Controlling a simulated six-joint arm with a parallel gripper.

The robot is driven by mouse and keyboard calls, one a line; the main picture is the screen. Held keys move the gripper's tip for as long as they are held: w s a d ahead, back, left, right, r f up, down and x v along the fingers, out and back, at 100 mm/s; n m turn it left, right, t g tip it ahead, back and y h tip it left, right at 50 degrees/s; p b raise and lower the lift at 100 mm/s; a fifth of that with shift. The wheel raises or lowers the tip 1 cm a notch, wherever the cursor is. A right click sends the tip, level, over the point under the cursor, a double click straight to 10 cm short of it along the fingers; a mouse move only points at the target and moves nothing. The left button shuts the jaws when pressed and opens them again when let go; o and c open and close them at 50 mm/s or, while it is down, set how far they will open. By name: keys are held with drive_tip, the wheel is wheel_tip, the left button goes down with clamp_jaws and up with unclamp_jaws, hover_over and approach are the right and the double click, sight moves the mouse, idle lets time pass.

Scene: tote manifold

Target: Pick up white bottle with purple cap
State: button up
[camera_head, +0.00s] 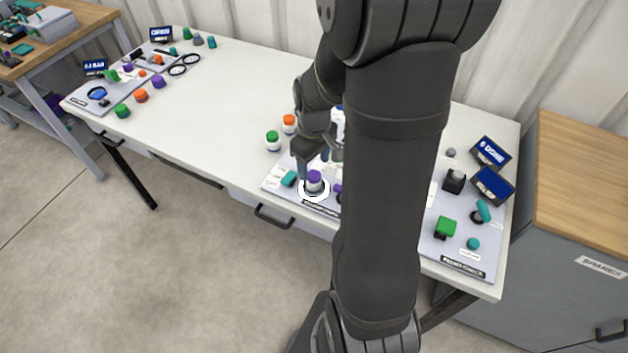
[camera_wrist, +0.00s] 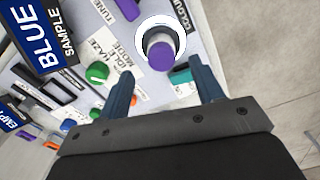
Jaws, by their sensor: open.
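The white bottle with a purple cap (camera_head: 314,182) stands upright inside a white ring on a light grey board near the table's front edge. In the wrist view its purple cap (camera_wrist: 161,56) shows beyond the fingertips, between the two fingers' lines and nearer the right finger. My gripper (camera_wrist: 156,72) is open, with nothing between its fingers. In the head view my gripper (camera_head: 318,160) is beside and just behind the bottle, partly hidden by my own arm. I cannot tell from these views whether a finger touches the bottle.
The table's left-middle is clear.

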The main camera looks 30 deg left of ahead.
sight(314, 175)
drive_tip(key=shift+s+f, duration=0.1)
drive_tip(key=shift+f, duration=2.75)
drive_tip(key=c, duration=1.2)
drive_tip(key=shift+o, duration=0.2)
drive_tip(key=shift+r, duration=0.15)
